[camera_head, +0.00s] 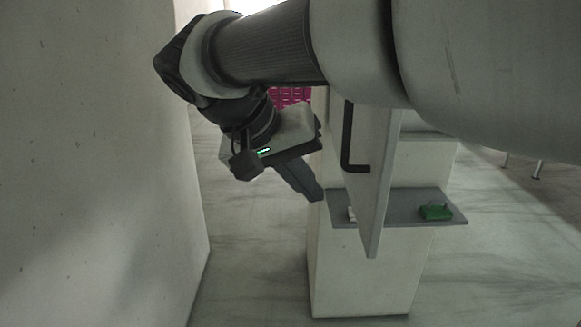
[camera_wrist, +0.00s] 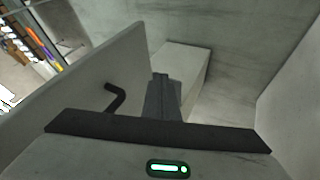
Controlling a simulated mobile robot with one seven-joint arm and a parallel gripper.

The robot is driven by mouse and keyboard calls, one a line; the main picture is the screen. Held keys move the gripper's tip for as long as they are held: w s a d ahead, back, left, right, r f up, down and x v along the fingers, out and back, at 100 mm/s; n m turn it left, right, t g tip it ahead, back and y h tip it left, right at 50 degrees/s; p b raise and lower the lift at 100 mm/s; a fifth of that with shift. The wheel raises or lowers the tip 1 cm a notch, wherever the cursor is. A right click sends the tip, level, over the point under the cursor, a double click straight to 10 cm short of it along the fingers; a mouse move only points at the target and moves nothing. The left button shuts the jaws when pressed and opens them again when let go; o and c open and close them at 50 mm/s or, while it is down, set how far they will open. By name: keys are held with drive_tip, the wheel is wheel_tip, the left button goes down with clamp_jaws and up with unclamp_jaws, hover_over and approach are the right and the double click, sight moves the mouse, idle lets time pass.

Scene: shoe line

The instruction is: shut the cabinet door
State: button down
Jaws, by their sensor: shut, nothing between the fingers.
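The cabinet door (camera_head: 373,200) is a pale flat panel that stands open, seen nearly edge-on in the head view. Its dark bar handle (camera_head: 347,140) is on the left face. In the wrist view the door (camera_wrist: 75,95) slants across the left, with the handle (camera_wrist: 115,98) on the face toward me. My gripper (camera_head: 318,197) is shut and empty, pointing down and right, on the handle side of the door. In the wrist view its fingers (camera_wrist: 161,78) are together, right of the handle and apart from it. My arm hides the door's top and much of the cabinet.
A white pedestal (camera_head: 360,270) stands below a grey shelf (camera_head: 400,210) that bears a green object (camera_head: 435,212) and a small white item (camera_head: 351,214). A pale wall (camera_head: 95,170) rises at left. Open floor (camera_head: 250,270) lies between the wall and pedestal.

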sight(359, 220)
drive_tip(key=shift+w+d+f+p, duration=0.1)
drive_tip(key=shift+w+d+f, duration=0.25)
drive_tip(key=shift+d+f, duration=0.7)
drive_tip(key=shift+w+d+f+p, duration=0.15)
drive_tip(key=shift+w+d+f, duration=0.4)
drive_tip(key=shift+d, duration=0.8)
drive_tip(key=shift+w+d+f+p, duration=0.1)
drive_tip(key=shift+w+d+f, duration=0.1)
drive_tip(key=shift+d+f, duration=0.9)
drive_tip(key=shift+d+r, duration=0.1)
drive_tip(key=shift+d, duration=0.05)
